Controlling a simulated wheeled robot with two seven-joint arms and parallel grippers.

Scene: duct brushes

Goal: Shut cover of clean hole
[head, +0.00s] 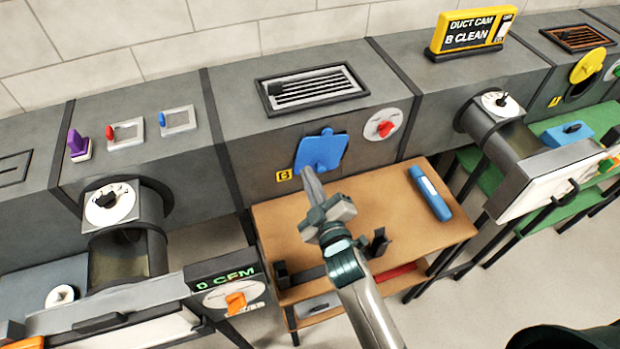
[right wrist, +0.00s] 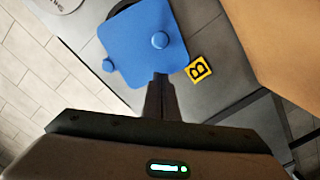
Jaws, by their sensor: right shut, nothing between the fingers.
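The blue cover (head: 321,151) lies on the front face of the middle duct section, beside the yellow B label (head: 284,175). The duct camera display (head: 471,33) reads "B CLEAN". In the right wrist view the blue cover (right wrist: 145,42) shows a round knob and a small pivot knob, with the B label (right wrist: 199,69) beside it. My right gripper (head: 309,176) is shut and empty, its fingertips at the cover's lower edge; the wrist view also shows the gripper (right wrist: 161,80) there. My left gripper is not in view.
A wooden table (head: 390,205) stands below the duct, with a blue device (head: 430,192) on it and a black holder (head: 378,243). A red dial (head: 384,125) is right of the cover. An open hole with a yellow cover (head: 588,66) is at far right.

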